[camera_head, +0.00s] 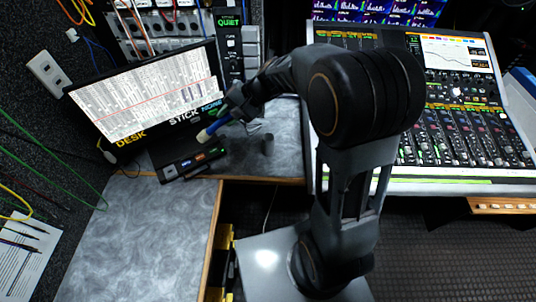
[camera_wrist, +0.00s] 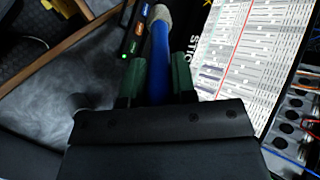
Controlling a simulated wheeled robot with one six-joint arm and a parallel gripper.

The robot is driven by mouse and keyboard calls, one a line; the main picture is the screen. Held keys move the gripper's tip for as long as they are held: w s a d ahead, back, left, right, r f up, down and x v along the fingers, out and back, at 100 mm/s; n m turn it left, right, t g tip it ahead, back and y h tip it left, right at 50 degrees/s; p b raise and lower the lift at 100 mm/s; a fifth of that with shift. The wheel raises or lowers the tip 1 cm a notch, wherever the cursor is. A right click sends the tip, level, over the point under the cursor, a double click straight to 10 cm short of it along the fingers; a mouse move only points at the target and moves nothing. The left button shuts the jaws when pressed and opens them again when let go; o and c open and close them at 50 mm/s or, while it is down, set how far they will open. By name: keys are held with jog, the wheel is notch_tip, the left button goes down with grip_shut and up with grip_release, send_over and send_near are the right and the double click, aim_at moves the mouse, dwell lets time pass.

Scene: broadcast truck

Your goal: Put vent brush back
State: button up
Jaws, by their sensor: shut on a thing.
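The vent brush has a blue handle (camera_wrist: 159,62) and a pale bristle tip (camera_wrist: 161,14). In the head view the brush (camera_head: 213,129) is held up in front of the monitor, its pale tip pointing down and left. My gripper (camera_head: 229,113) is shut on the handle. In the wrist view the green fingers of my gripper (camera_wrist: 158,78) lie on either side of the handle. A small grey cup-like holder (camera_head: 268,143) stands on the grey desk (camera_head: 285,128), to the right of the brush and apart from it.
A monitor (camera_head: 150,95) stands behind the brush. A black box with lit buttons (camera_head: 192,162) lies below the brush near the desk edge. A mixing console (camera_head: 460,140) stands at the right. Cables (camera_head: 50,160) hang at the left. The left desk section (camera_head: 150,230) is clear.

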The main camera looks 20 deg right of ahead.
jog(key=w+d+m+g+h+b, duration=0.1)
jog(key=w+d+m+h+b, duration=0.45)
jog(key=d+h, duration=0.65)
notch_tip(320, 180, down, 17)
jog(key=d+m+y, duration=0.1)
jog(key=m+y, duration=0.1)
jog(key=shift+w+d, duration=0.25)
jog(key=o, duration=0.7)
jog(key=shift+o, duration=1.1)
